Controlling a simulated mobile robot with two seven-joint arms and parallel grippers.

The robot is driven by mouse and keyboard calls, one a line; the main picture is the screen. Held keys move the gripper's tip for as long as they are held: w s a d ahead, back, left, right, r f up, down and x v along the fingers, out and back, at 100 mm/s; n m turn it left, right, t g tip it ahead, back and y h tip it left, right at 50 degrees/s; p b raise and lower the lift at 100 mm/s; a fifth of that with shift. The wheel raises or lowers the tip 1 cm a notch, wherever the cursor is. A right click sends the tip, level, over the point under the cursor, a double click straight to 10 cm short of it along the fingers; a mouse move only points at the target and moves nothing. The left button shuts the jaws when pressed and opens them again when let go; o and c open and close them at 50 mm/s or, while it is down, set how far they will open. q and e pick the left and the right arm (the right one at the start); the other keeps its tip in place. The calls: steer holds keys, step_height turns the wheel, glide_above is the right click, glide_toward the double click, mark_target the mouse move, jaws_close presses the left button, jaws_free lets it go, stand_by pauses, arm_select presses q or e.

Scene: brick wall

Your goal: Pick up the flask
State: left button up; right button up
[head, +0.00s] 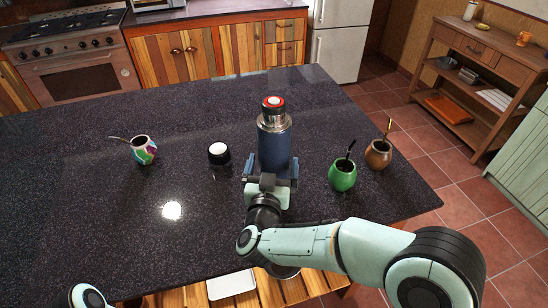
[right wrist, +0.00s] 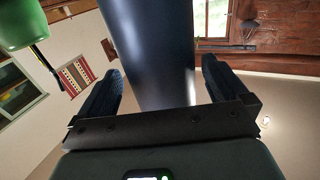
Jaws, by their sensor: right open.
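The flask (head: 274,145) is a dark blue cylinder with a silver neck and a red and black top. It stands upright on the dark speckled counter. My right gripper (head: 271,168) is at its near side, jaws open, with one finger on each side of the flask's lower body. In the right wrist view the flask (right wrist: 150,50) rises between the two spread fingers (right wrist: 161,85), with a visible gap on each side. The flask's base is hidden behind the gripper in the head view. My left gripper is out of view; only a piece of that arm shows at the bottom left.
A green cup (head: 342,177) and a brown gourd cup (head: 378,155), each with a straw, stand right of the flask. A small black jar with a white top (head: 219,153) and a multicoloured cup (head: 144,151) stand left. The counter's left part (head: 70,180) is mostly clear.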

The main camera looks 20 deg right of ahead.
steer(key=x, duration=0.3)
steer(key=shift+s, duration=0.1)
steer(key=c, duration=1.3)
steer(key=shift+r, duration=0.15)
steer(key=c, duration=0.4)
steer(key=shift+o, duration=0.2)
steer(key=shift+r, duration=0.1)
